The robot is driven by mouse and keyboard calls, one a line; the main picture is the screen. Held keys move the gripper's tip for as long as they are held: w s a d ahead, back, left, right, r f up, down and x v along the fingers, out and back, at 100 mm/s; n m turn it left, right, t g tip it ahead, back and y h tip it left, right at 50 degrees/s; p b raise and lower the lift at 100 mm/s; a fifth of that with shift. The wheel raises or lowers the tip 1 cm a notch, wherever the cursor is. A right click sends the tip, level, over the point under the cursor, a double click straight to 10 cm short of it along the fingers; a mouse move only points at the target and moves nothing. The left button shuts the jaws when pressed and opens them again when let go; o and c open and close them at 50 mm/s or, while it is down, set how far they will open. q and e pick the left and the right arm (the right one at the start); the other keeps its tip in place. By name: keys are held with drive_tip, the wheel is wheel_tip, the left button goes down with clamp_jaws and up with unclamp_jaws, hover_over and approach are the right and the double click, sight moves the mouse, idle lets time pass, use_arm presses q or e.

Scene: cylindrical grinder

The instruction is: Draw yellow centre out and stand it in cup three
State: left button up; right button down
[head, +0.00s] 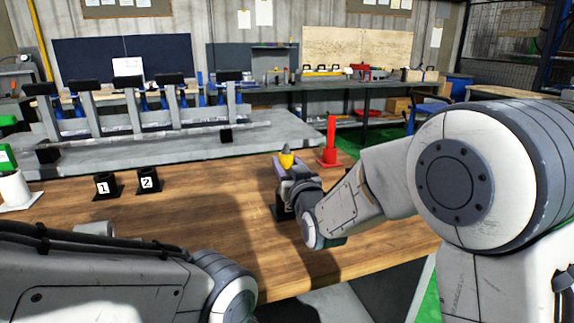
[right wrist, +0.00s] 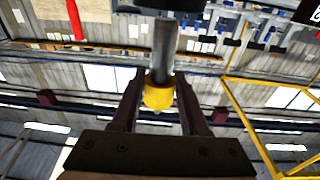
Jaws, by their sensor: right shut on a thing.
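The yellow centre (head: 287,160) shows a grey pointed tip above its yellow collar. My right gripper (head: 281,172) is shut on it above the table. In the right wrist view, the yellow collar (right wrist: 158,96) sits between the fingers of my right gripper (right wrist: 158,100), and a grey shank runs from it toward a dark shape at the top edge. A black holder (head: 280,212) stands below my right gripper, partly hidden; no number shows, and I cannot tell whether the shank is inside it. Cups 1 (head: 106,187) and 2 (head: 149,181) stand left. My left gripper is out of view.
A red post on a red base (head: 331,141) stands behind my right gripper. A grey machine bed (head: 190,150) with several upright brackets lies along the back. A white holder (head: 15,190) is at the left. The wooden table (head: 200,220) is clear in the middle.

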drive_tip(key=shift+r+b, duration=0.15)
drive_tip(key=shift+b, duration=0.35)
idle(0.9)
drive_tip(key=shift+f+b, duration=1.45)
drive_tip(key=shift+b, duration=0.05)
drive_tip(key=shift+c, duration=1.7)
unclamp_jaws()
drive_tip(key=shift+f, duration=0.1)
wheel_tip(320, 180, up, 5)
drive_tip(key=shift+f+p, duration=0.1)
drive_tip(key=shift+p, duration=0.65)
drive_tip(key=s+d+r+p, duration=0.1)
drive_tip(key=s+d+r, duration=0.5)
drive_tip(key=d, duration=0.4)
drive_tip(key=shift+r, duration=0.2)
